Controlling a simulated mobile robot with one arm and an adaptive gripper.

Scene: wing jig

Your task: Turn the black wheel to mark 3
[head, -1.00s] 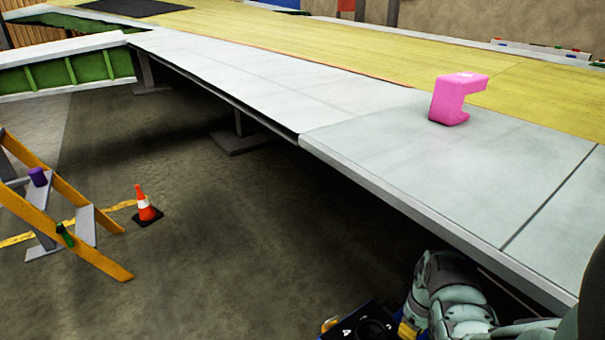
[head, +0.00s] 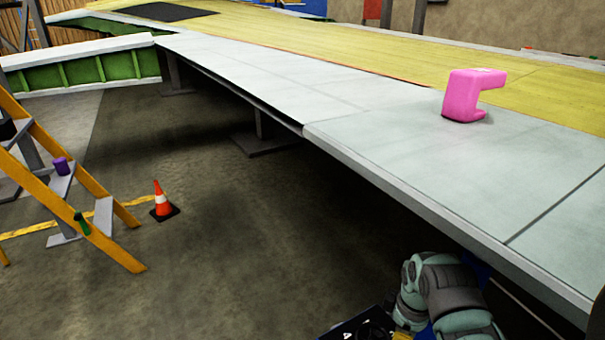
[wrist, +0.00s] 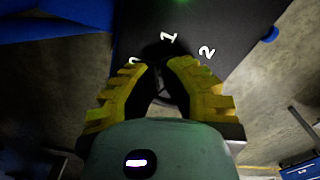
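A black panel (wrist: 235,25) fills the top of the wrist view, with white marks 1 and 2 and a third mark at left partly covered by a finger. The black wheel (wrist: 160,48) is a dark round shape just beyond my fingertips, hard to separate from the panel. My gripper (wrist: 163,64) has yellow fingers with black pads, one on each side of a narrow dark gap at the wheel. Whether the pads touch the wheel cannot be told. In the head view the panel (head: 350,330) shows at the bottom edge, mostly cut off, beside my arm.
A long wing (head: 390,150) with grey and yellow skin runs above and beyond the panel; a pink C-shaped block (head: 464,97) stands on it. A yellow stepladder (head: 45,175) and an orange cone (head: 162,200) stand on the floor at left. Floor between is clear.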

